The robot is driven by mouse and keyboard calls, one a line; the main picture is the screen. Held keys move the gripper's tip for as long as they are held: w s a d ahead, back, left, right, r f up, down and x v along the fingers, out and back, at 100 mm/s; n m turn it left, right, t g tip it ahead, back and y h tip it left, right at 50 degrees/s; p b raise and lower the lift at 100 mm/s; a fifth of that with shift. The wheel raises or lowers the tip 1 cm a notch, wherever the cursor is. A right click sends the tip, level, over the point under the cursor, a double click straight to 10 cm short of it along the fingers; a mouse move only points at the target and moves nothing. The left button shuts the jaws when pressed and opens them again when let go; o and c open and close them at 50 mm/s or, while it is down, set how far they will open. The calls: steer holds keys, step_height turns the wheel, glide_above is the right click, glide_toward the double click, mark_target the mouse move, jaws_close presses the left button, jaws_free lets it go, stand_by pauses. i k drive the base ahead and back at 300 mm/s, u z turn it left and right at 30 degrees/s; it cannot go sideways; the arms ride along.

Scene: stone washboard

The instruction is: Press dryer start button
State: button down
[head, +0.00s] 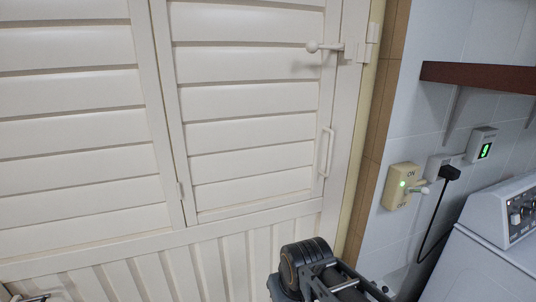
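A white machine (470,268), which looks like the dryer, stands at the lower right and is cut off by the picture's right edge. Its raised control panel (507,228) carries dark knobs and small markings. I cannot make out which control is the start button. Part of my dark arm shows at the bottom centre, left of the machine and apart from it in the picture. My gripper's fingers are not in view.
A cream louvred door (250,132) with a handle fills the left and middle. A brown shelf (490,76) juts out above.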

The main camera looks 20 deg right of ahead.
mark_target(515, 219)
steer(key=z, duration=2.95)
steer(key=i, duration=1.05)
steer(key=u, duration=1)
